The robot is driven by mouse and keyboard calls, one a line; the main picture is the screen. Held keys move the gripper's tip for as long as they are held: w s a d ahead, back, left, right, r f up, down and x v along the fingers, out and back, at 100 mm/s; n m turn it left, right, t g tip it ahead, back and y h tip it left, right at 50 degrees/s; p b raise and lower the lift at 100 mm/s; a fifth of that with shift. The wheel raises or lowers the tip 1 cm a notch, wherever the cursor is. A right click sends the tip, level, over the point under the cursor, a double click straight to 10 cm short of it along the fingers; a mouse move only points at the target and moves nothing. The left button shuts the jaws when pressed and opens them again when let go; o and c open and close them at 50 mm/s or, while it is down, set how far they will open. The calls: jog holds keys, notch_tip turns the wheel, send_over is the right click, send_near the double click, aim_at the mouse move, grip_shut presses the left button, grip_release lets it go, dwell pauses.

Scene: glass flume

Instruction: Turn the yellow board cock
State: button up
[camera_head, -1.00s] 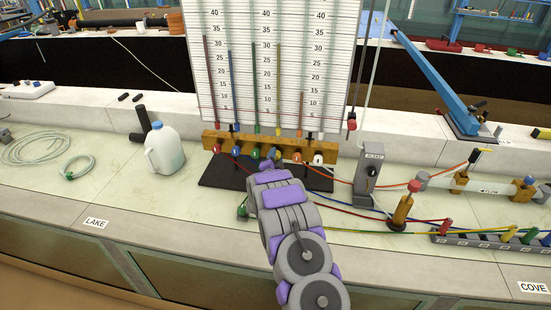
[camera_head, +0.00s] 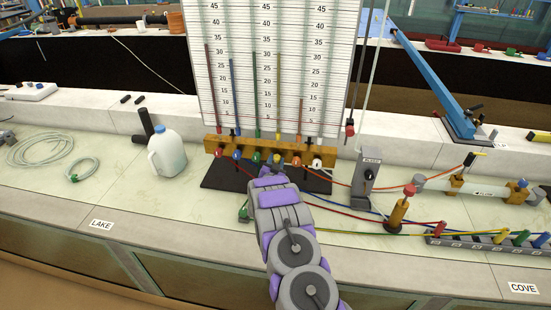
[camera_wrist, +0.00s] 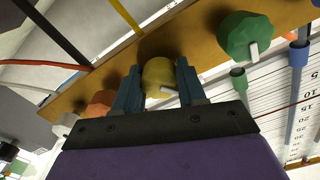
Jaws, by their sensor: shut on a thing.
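The yellow board cock (camera_wrist: 160,77) is a round yellow knob with a small pale lever, on the wooden rail (camera_wrist: 195,45) at the foot of the gauge board. In the wrist view my gripper (camera_wrist: 157,85) has its two blue-grey fingers on either side of the knob, shut on it. In the head view my gripper (camera_head: 272,160) reaches the rail from the front, and the arm hides most of the yellow cock. A green cock (camera_wrist: 245,36) is beside it on one side and an orange cock (camera_wrist: 100,103) on the other.
The white-faced gauge board (camera_head: 270,60) with coloured tubes rises behind the rail. A white jug (camera_head: 166,152) stands to the left, a grey bleed post (camera_head: 365,172) to the right. Coloured hoses cross the bench at right.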

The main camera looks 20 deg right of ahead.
jog(key=n+p, duration=0.1)
jog(key=n, duration=0.1)
jog(key=shift+n+p, duration=0.35)
jog(key=shift+n, duration=0.05)
jog(key=n+p, duration=0.1)
jog(key=n, duration=0.1)
jog(key=shift+s+f+n+p, duration=0.1)
jog(key=shift+f+n+p, duration=0.05)
jog(key=shift+n+p, duration=0.2)
jog(key=n+p, duration=0.1)
jog(key=n, duration=0.2)
jog(key=shift+n+p, duration=0.7)
jog(key=shift+n, duration=0.55)
jog(key=shift+f, duration=0.1)
jog(key=o, duration=1)
jog(key=shift+o, duration=0.2)
